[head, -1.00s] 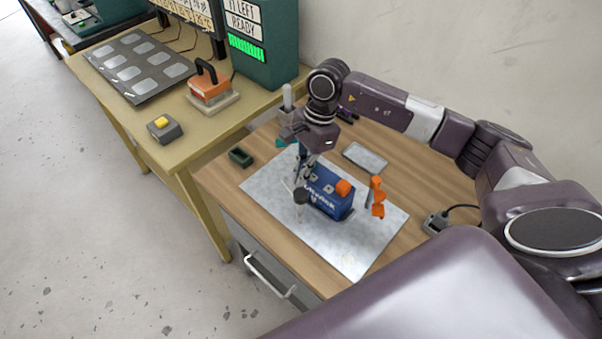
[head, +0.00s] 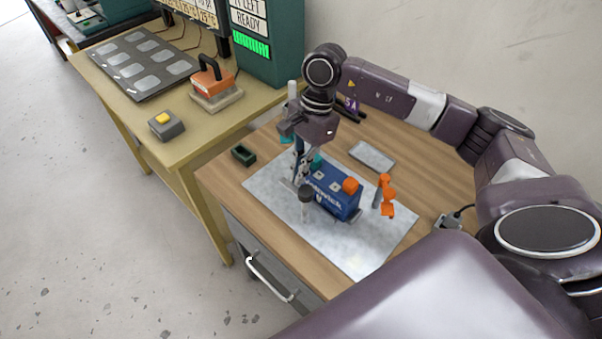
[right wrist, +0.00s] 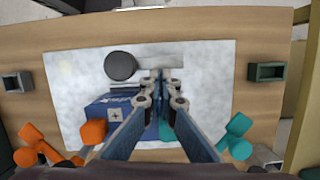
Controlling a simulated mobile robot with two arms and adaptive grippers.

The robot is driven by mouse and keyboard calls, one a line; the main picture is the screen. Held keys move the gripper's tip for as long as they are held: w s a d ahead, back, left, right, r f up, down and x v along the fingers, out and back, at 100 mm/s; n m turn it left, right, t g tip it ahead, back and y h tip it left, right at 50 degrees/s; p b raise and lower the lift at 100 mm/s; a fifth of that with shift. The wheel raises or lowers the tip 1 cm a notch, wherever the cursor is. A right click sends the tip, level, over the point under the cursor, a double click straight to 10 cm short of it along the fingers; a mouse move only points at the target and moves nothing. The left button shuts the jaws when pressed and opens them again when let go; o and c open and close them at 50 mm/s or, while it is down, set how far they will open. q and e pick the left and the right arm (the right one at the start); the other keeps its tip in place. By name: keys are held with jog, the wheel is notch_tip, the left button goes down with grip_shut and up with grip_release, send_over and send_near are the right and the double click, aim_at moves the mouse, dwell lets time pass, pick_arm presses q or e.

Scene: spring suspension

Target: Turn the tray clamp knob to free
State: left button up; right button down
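A dark round knob (head: 306,193) stands at the front left of the blue box (head: 338,205) on the grey mat (head: 375,240). In the right wrist view the dark knob (right wrist: 121,66) lies left of my fingertips, beside a light T-shaped metal piece (right wrist: 158,62). I cannot tell for sure which part is the tray clamp knob. My right gripper (right wrist: 161,92) points down beside the box, its two fingers apart. The light piece shows at or below the gap; contact is unclear. My left gripper is not in view.
An orange cap (head: 350,185) sits on the box. An orange part (head: 386,196) stands right of it and a teal part (head: 317,160) behind. A grey tray (head: 372,155) and a green holder (head: 243,155) lie on the wooden top. The mat's front is clear.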

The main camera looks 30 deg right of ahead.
jog(key=v, duration=1.1)
jog(key=shift+r, duration=0.3)
